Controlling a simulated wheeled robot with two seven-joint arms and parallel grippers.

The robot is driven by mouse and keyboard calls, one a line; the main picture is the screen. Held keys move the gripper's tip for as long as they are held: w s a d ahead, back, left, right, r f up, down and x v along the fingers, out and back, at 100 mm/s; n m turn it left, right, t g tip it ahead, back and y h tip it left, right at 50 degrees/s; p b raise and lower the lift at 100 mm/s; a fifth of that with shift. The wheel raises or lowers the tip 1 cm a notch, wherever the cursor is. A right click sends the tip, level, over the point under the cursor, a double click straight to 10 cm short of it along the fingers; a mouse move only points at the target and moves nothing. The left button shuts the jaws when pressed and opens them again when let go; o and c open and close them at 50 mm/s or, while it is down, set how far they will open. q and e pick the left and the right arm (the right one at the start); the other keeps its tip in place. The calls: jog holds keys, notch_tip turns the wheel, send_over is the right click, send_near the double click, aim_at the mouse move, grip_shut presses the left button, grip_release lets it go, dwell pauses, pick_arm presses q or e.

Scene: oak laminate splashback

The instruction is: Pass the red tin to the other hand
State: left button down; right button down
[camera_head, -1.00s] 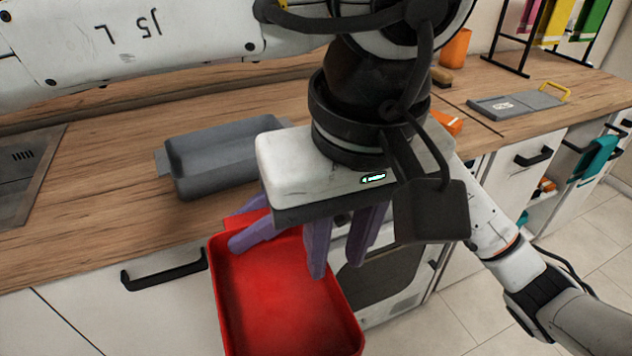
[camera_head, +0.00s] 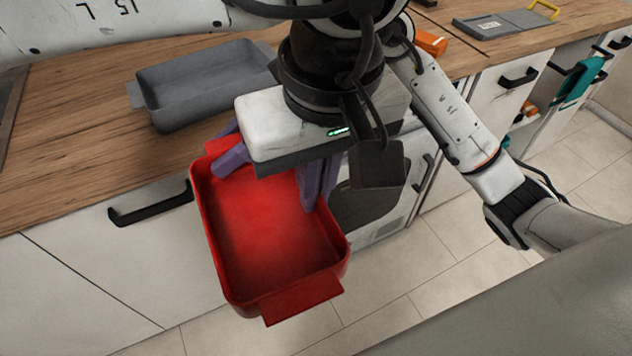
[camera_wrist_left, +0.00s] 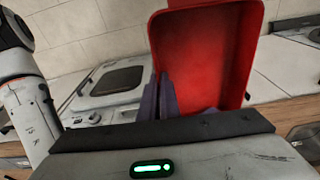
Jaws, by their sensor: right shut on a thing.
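The red tin (camera_head: 262,235) is a deep, empty rectangular tray with a handle tab at its near end. It hangs in front of the counter, and it also shows in the left wrist view (camera_wrist_left: 203,62). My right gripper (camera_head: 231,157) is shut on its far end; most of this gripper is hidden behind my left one. My left gripper (camera_head: 314,202) is beside the tin's far right corner, its purple fingers together with nothing seen between them. In the left wrist view its fingers (camera_wrist_left: 159,85) stand left of the tin. I cannot tell whether they touch it.
A grey tray (camera_head: 200,85) stands on the wooden counter (camera_head: 75,115) behind the tin. Drawer fronts with black handles (camera_head: 150,208) and an oven (camera_head: 375,205) lie below. A grey board with a yellow handle (camera_head: 500,20) is at the back right. The floor at right is open.

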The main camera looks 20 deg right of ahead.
jog(key=c, duration=1.5)
grip_release()
jog(key=shift+o, duration=0.2)
